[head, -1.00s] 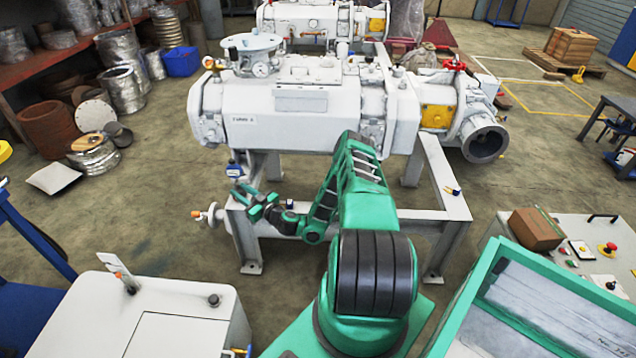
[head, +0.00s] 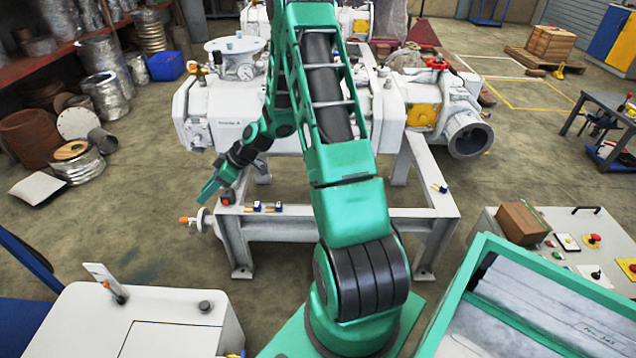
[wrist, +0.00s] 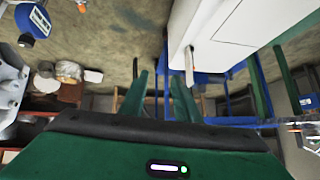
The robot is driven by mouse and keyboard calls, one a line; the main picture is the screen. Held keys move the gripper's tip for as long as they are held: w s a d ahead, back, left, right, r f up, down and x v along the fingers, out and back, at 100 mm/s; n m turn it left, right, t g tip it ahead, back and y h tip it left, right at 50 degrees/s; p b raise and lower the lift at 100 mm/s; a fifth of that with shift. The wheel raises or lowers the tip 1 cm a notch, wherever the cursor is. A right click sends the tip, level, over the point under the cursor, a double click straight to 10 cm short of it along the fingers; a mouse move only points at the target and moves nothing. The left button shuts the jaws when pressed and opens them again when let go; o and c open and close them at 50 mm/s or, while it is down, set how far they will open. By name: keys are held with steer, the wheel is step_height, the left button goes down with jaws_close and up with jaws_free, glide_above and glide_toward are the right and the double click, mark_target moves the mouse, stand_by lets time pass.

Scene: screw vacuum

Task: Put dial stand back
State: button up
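A dial gauge with a blue display (wrist: 36,20), apparently the dial stand's, shows at the top left of the wrist view. In the head view a small dark and red piece (head: 227,198), possibly the stand's base, sits at the front left corner of the machine's frame. The rest of the stand is hidden there by my arm. My gripper (head: 208,190) hangs just left of that corner, above the floor. In the wrist view my gripper (wrist: 159,95) has its two fingers apart with nothing between them.
The white vacuum machine (head: 220,136) stands on a grey steel frame (head: 290,229). Small blue pieces (head: 257,206) lie on its front beam. A white cabinet (head: 150,320) stands front left. The floor (head: 130,215) between is clear.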

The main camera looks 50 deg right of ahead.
steer(key=s+d+r+m+g+h, duration=0.1)
steer(key=s+r+m, duration=0.3)
steer(key=s, duration=0.9)
steer(key=s+d+r+m+g+h, duration=0.2)
steer(key=s+r+m, duration=0.3)
steer(key=s+r, duration=0.6)
steer(key=s+d+r+m+g+h, duration=0.1)
steer(key=s+r+m+g+h, duration=0.2)
steer(key=s, duration=1.4)
step_height(320, 180, up, 5)
steer(key=shift+d+f+m+h, duration=0.1)
steer(key=shift+d+m+h, duration=0.25)
steer(key=shift+m, duration=0.75)
